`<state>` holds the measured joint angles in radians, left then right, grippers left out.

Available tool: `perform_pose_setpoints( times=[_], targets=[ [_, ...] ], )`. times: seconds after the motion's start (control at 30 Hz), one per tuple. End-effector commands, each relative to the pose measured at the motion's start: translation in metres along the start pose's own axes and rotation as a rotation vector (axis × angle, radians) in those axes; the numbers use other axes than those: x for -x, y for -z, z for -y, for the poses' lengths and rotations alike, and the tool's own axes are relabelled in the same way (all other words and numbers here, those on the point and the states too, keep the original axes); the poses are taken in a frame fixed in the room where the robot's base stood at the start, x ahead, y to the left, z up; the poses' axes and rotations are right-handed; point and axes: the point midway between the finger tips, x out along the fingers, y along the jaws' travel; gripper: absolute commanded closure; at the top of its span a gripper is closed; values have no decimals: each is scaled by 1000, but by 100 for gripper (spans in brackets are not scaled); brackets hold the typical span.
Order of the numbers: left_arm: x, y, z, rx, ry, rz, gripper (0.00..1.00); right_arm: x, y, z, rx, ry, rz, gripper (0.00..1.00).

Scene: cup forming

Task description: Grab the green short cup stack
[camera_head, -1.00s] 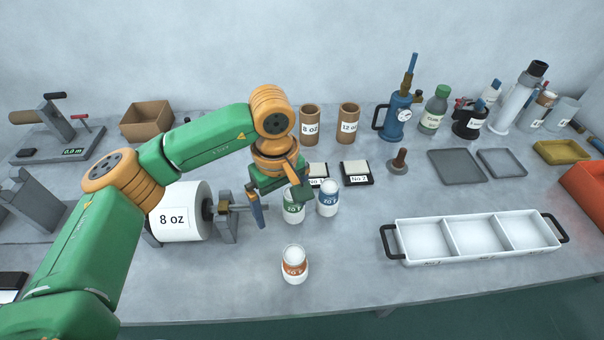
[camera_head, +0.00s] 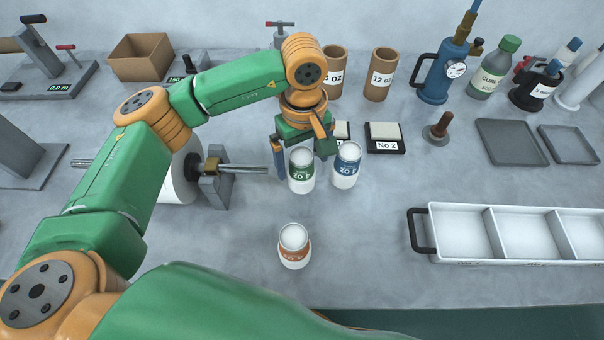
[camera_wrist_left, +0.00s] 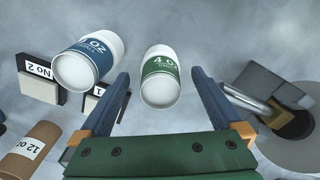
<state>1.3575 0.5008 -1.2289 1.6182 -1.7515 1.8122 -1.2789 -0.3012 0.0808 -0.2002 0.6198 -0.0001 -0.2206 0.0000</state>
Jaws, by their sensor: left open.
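The green-labelled short cup stack (camera_head: 301,172) stands upright on the table in the head view. It also shows in the left wrist view (camera_wrist_left: 160,78), ahead of and between the two blue fingers. In the left wrist view the open fingers (camera_wrist_left: 162,100) hold nothing. The blue-labelled cup stack (camera_head: 346,166) stands just right of the green one. It lies outside the left-hand finger in the left wrist view (camera_wrist_left: 88,60). My right gripper is not in view.
An orange-labelled cup stack (camera_head: 294,246) stands nearer the front edge. A white three-part tray (camera_head: 430,212) is at the right. A roll on a metal spindle (camera_head: 240,168) is close on the left. Small No 2 block (camera_head: 385,137) and brown tubes (camera_head: 380,75) stand behind.

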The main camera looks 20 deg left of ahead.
Motion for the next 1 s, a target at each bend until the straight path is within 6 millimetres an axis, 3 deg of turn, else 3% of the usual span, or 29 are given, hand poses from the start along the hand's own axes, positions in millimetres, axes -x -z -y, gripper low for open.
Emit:
perform_pose_setpoints(
  times=[0.23,0.33,0.57,0.67,0.87,0.9,1.0],
  targets=[
    [-37,6,2,1,7,3,0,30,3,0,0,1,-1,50],
    [-56,6,1,0,5,2,0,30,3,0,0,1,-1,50],
    [-62,7,0,-1,1,-1,0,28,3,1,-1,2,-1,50],
    [-62,7,0,-1,1,-1,22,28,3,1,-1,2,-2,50],
    [-62,7,0,-1,1,-1,76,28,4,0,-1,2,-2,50],
    [-62,7,0,-1,1,-1,80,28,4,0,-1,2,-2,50],
    [-62,7,0,-1,1,-1,80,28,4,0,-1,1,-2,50]
  ],
)
